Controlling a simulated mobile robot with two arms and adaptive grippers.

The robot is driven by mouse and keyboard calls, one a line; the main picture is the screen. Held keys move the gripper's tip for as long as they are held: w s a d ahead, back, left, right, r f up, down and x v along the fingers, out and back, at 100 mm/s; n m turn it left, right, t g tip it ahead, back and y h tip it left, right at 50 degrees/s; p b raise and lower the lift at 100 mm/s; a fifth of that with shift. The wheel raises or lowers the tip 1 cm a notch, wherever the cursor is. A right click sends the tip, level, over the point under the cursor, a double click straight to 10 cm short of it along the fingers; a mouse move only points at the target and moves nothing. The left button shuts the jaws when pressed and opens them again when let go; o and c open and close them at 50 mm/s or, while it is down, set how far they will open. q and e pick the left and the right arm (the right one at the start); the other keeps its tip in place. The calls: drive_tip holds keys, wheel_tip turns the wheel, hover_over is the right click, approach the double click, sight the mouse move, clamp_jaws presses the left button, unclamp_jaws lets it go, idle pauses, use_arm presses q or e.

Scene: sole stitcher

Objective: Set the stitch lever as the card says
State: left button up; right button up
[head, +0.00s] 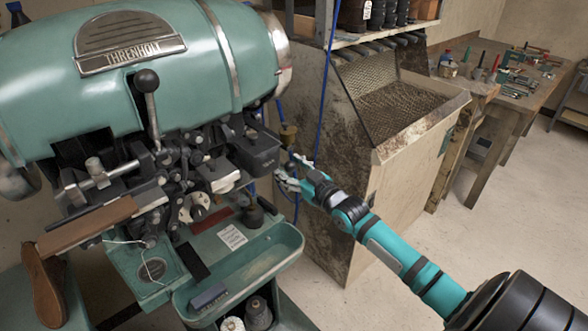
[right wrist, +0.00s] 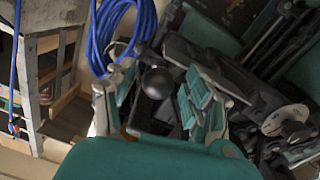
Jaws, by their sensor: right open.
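The green stitcher (head: 150,45) fills the left of the head view. A lever with a black ball knob (head: 147,81) stands upright on its front. A small white card (head: 233,237) lies on the machine's lower deck; its print is too small to read. My right gripper (head: 288,171) is open, at the machine's right side, well right of and lower than that knob. In the right wrist view a dark ball knob (right wrist: 157,82) shows between the open fingers (right wrist: 154,102). I cannot tell whether it is the same knob or how far beyond the fingertips it is. My left gripper is not visible.
A dirty beige cabinet with a mesh-lined bin (head: 400,125) stands right behind my right gripper. A blue hose (head: 325,95) hangs beside it, and a blue coil (right wrist: 120,25) shows in the wrist view. A green tray (head: 265,255) juts out below. Floor at right is clear.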

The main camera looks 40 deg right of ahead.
drive_tip(key=s, duration=1.2)
drive_tip(key=shift+d, duration=0.4)
drive_tip(key=shift+f, duration=0.1)
drive_tip(key=shift+c, duration=1)
drive_tip(key=a+f+n+b, duration=0.1)
drive_tip(key=a+n, duration=0.1)
drive_tip(key=a+f+n+h+b, duration=0.1)
drive_tip(key=a+f+n, duration=0.1)
drive_tip(key=a+f+n+b, duration=0.1)
drive_tip(key=a+f+n, duration=0.1)
drive_tip(key=a+n, duration=0.1)
drive_tip(key=shift+s+f+h, duration=0.2)
drive_tip(key=shift+s+h, duration=0.1)
drive_tip(key=shift+s, duration=0.05)
clamp_jaws()
drive_tip(key=a+r+n+h+b, duration=0.2)
drive_tip(key=a+r+n+h, duration=0.1)
drive_tip(key=a+n+h, duration=0.25)
drive_tip(key=w+d+r+p, duration=0.2)
drive_tip(key=w+d+p, duration=0.2)
drive_tip(key=w+d, duration=0.3)
drive_tip(key=shift+w+d+r+n+t+p, duration=0.15)
drive_tip(key=shift+w+d+n+t+p, duration=0.15)
drive_tip(key=shift+w, duration=1.3)
